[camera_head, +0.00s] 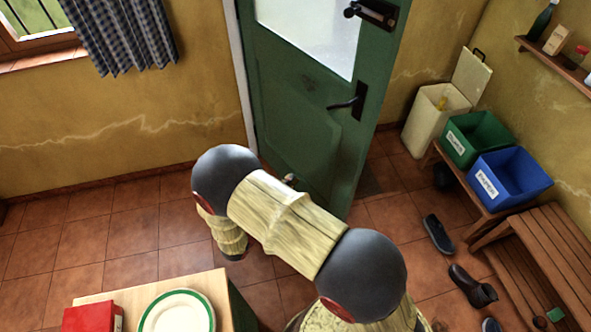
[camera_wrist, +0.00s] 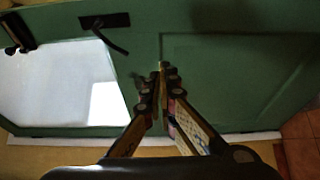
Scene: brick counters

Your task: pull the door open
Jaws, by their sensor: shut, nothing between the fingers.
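The green door (camera_head: 300,110) has a pale glass pane (camera_head: 318,32) and stands ajar, its free right edge out from the yellow wall. A black lever handle (camera_head: 347,102) sits near that edge, below a black latch (camera_head: 372,12). In the wrist view, the door (camera_wrist: 235,75) fills most of the picture, with the handle (camera_wrist: 106,30) at upper left. My gripper (camera_wrist: 162,78) is shut and empty in front of the door's face, apart from the handle. I cannot tell whether its tips touch the door. In the head view my arm mostly hides the gripper.
A cream bin (camera_head: 428,122), a green crate (camera_head: 478,138) and a blue crate (camera_head: 510,180) stand at right. Shoes (camera_head: 438,234) lie by a wooden bench (camera_head: 548,250). A table (camera_head: 228,290) with a plate (camera_head: 177,315) is at lower left. The tiled floor left of the door is clear.

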